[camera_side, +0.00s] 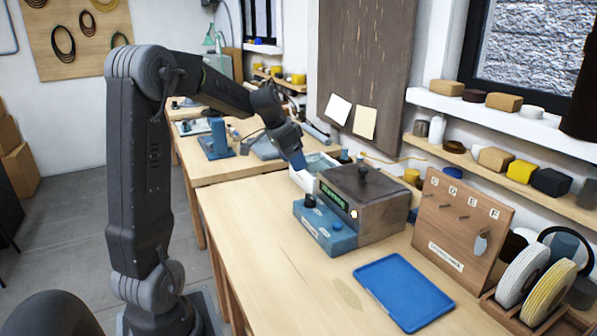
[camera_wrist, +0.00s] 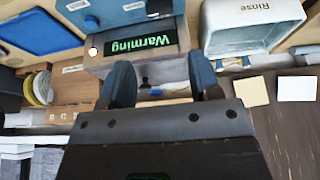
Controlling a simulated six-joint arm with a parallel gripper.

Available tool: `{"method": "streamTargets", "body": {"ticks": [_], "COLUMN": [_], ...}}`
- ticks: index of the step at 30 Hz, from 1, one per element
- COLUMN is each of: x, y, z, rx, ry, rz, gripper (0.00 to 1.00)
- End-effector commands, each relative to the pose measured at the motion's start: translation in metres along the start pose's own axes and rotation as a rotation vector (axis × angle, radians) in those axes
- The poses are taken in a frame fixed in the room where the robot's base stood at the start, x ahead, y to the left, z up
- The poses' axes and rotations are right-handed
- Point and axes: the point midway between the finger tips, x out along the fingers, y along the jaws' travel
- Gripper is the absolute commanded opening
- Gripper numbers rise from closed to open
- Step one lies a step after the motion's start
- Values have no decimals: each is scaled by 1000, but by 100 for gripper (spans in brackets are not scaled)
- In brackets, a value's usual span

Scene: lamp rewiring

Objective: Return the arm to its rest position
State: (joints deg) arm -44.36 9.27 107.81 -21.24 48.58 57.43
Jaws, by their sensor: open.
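My gripper (camera_wrist: 165,85) shows in the wrist view with its two blue fingers apart and nothing between them. In the side view my gripper (camera_side: 299,160) points down over the bench, behind and left of the warming box. The warming box (camera_side: 365,205) has a dark lid with a knob, a green lit "Warming" display and a small glowing light. The same display (camera_wrist: 150,44) shows in the wrist view, just past my fingertips. I cannot tell whether the fingers touch anything.
A white "Rinse" tray (camera_wrist: 252,45) lies beside the box, near my gripper. A blue tray (camera_side: 403,290), a wooden peg board (camera_side: 462,230) and wire spools (camera_side: 548,292) stand at the right. The bench front left (camera_side: 260,225) is clear. Shelves (camera_side: 505,165) line the wall.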

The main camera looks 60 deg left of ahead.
Motion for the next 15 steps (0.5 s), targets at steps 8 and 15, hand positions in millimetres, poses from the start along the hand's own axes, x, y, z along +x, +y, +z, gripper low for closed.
{"method": "streamTargets", "body": {"ticks": [8, 15], "x": [-6, -6], "y": [0, 0], "z": [0, 0], "rx": [0, 0], "ry": [-1, -1], "rz": [0, 1], "gripper": [57, 57]}}
